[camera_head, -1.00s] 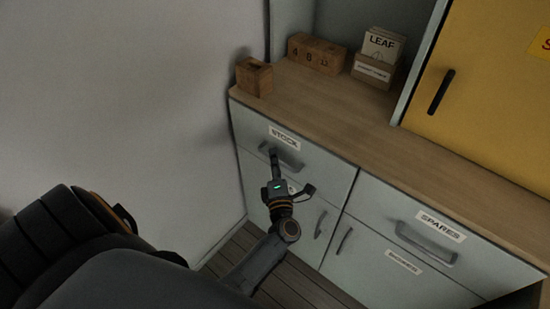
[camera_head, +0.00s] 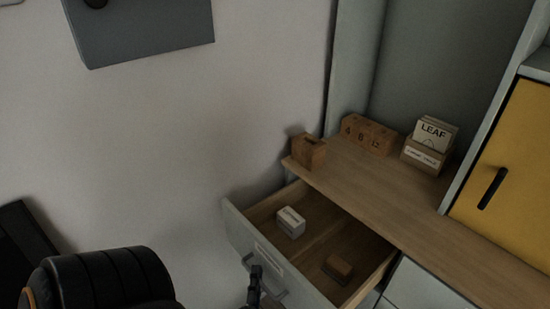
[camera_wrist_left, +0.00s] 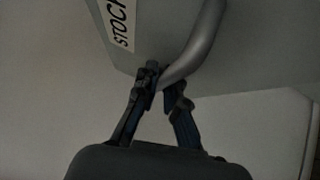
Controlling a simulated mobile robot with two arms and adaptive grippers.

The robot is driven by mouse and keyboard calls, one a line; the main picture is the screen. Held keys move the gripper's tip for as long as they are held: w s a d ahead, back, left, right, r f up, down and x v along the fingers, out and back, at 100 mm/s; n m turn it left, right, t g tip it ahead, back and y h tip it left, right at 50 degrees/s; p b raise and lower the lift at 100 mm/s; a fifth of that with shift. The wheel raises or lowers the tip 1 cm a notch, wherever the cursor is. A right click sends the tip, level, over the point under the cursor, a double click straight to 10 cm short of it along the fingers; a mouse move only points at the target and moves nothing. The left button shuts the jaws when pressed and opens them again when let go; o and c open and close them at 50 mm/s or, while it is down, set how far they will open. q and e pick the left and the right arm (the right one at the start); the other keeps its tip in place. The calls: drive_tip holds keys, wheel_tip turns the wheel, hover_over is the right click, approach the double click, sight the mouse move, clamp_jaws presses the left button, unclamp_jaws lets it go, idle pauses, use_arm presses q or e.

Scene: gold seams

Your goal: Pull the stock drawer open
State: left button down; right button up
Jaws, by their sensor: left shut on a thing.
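The stock drawer (camera_head: 258,238) stands pulled out from under the wooden counter in the head view, its inside showing. My left gripper (camera_head: 255,277) is at the drawer's front, low in the picture. In the left wrist view my left gripper (camera_wrist_left: 160,82) is shut on the curved grey drawer handle (camera_wrist_left: 193,52), beside the STOCK label (camera_wrist_left: 119,20). My right gripper is not in view.
On the counter (camera_head: 370,195) stand a wooden block (camera_head: 308,152), wooden number blocks (camera_head: 368,134) and a card box marked LEAF (camera_head: 427,148). A yellow cupboard door (camera_head: 512,165) is at the right. The pale wall is left of the drawer.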

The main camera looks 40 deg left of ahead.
use_arm(q)
drive_tip(key=shift+s+a, duration=0.15)
drive_tip(key=shift+s, duration=1.65)
drive_tip(key=c, duration=1.4)
unclamp_jaws()
drive_tip(key=v, duration=1.2)
